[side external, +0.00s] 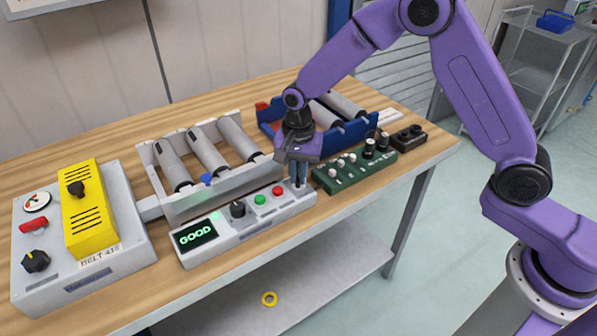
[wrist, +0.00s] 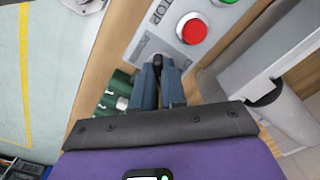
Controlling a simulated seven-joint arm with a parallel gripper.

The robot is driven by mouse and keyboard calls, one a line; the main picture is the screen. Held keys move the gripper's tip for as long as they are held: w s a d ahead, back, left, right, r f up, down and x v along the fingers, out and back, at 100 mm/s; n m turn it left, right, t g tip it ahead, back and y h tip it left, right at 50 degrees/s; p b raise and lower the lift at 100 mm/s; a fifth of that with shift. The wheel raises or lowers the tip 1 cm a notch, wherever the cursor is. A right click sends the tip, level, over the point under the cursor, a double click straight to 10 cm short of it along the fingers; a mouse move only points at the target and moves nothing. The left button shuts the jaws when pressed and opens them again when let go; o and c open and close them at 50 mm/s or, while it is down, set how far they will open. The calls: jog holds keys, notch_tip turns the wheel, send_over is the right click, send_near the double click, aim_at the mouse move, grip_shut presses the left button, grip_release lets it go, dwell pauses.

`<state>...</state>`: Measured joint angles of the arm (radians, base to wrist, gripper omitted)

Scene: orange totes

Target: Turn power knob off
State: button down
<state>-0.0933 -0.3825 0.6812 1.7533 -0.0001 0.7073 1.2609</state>
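My gripper (side external: 299,184) points down at the right end of the white control panel (side external: 250,229). In the wrist view its two blue-grey fingers (wrist: 158,62) are close together beside the red button (wrist: 192,30). A small dark piece (wrist: 157,61) shows between the fingertips. I cannot tell whether they grip it. The panel carries a lit green "GOOD" display (side external: 195,236), a black knob (side external: 238,209), a green button (side external: 260,199) and a red button (side external: 278,191). No readable label shows which knob is the power knob.
A grey box (side external: 125,250) with a black knob (side external: 36,261) and a yellow unit (side external: 88,215) stands at left. A roller conveyor (side external: 222,185) lies behind the panel. A green box (side external: 352,173) with knobs and a black box (side external: 405,138) are at right. The bench front edge is close.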

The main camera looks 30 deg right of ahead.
jog(key=shift+n, duration=0.4)
jog(key=n, duration=0.8)
jog(key=shift+r, duration=0.1)
jog(key=n, duration=0.5)
jog(key=shift+n, duration=2)
jog(key=c, duration=1.2)
grip_release()
